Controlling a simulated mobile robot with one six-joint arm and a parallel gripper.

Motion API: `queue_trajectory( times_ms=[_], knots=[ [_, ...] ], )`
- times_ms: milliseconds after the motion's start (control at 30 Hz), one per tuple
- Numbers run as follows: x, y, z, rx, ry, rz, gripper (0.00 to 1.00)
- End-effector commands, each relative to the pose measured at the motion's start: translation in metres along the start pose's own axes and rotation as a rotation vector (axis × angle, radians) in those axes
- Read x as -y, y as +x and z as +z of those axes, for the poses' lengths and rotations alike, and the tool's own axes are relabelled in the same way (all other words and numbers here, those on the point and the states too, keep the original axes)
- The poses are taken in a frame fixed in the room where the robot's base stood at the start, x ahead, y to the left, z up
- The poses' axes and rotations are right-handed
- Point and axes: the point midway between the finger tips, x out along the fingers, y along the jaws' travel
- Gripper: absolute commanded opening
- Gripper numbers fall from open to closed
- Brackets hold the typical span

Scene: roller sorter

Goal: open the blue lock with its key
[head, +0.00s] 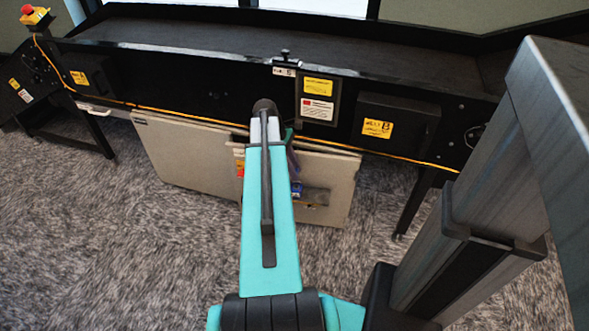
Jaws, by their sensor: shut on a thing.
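A small blue thing (297,189), which looks like the blue lock, shows on the pale cabinet panel just right of my teal arm. It is too small and too partly covered to tell whether it is open or shut. My arm reaches forward to the panel and hides the part left of the blue thing. A dark purplish part shows beside the arm's far end, but I cannot tell what it is. My gripper's fingertips are hidden behind the arm. I cannot make out the key.
The pale panel (188,158) is under the black roller conveyor frame (215,92). An orange cord (190,117) runs along the frame. Red and yellow marks (240,165) sit left of the arm. A red stop button (28,10) is top left. Carpet (130,245) in front is clear.

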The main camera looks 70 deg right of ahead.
Motion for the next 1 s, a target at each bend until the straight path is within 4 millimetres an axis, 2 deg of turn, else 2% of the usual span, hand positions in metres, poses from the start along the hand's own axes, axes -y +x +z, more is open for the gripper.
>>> queue_trajectory(
  times_ms=[1000],
  knots=[
    [0.0, 0.031, -0.012, 0.0, 0.0, 0.0, 0.01]
  ],
)
